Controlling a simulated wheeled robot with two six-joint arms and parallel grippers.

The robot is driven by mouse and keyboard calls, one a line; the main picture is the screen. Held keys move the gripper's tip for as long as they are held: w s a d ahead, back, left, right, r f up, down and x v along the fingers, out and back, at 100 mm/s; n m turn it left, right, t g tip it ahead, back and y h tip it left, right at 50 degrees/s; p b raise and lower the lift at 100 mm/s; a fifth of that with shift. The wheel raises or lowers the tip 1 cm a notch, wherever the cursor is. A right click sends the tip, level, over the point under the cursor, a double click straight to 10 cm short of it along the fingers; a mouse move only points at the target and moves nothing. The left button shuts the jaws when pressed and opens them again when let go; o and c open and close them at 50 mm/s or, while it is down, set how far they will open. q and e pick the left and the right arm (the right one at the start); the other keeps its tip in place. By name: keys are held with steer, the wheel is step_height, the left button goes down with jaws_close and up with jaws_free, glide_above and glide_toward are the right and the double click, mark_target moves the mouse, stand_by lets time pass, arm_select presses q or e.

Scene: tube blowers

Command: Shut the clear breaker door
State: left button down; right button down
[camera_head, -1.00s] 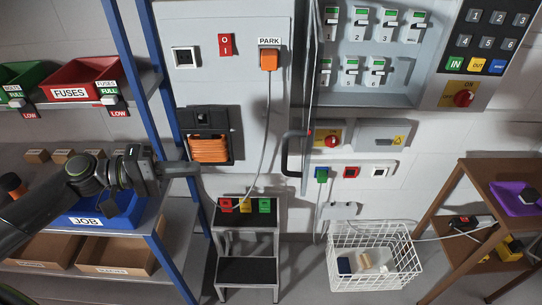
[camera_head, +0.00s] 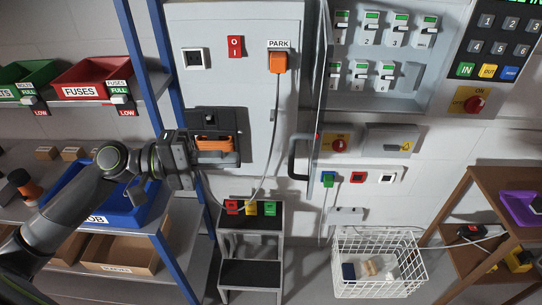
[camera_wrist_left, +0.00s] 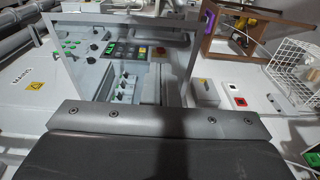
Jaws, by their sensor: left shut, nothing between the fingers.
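The clear breaker door (camera_head: 322,85) stands open, swung out from the wall and seen almost edge-on in the head view. Its grey bar handle (camera_head: 292,158) is on the side facing left. In the left wrist view the door's grey frame (camera_wrist_left: 120,17) is seen face-on, with breakers and keypad behind it. The breaker box (camera_head: 385,95) is uncovered, with two rows of breakers. My left gripper (camera_head: 236,158) is shut and empty, in front of the orange-coil box, left of the handle and apart from it. Its fingertips are hidden in the wrist view. My right gripper is not in view.
A grey cable hangs from the orange PARK plug (camera_head: 277,62) between my gripper and the door. A step stool (camera_head: 250,270) stands below, a white basket (camera_head: 380,285) at lower right. A blue-post shelf (camera_head: 145,60) with bins is at left.

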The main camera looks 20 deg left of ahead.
arm_select(q)
steer(key=p+x, duration=0.3)
steer(key=x, duration=0.5)
steer(key=shift+w+d, duration=0.15)
steer(key=shift+d, duration=0.2)
stand_by(0.4)
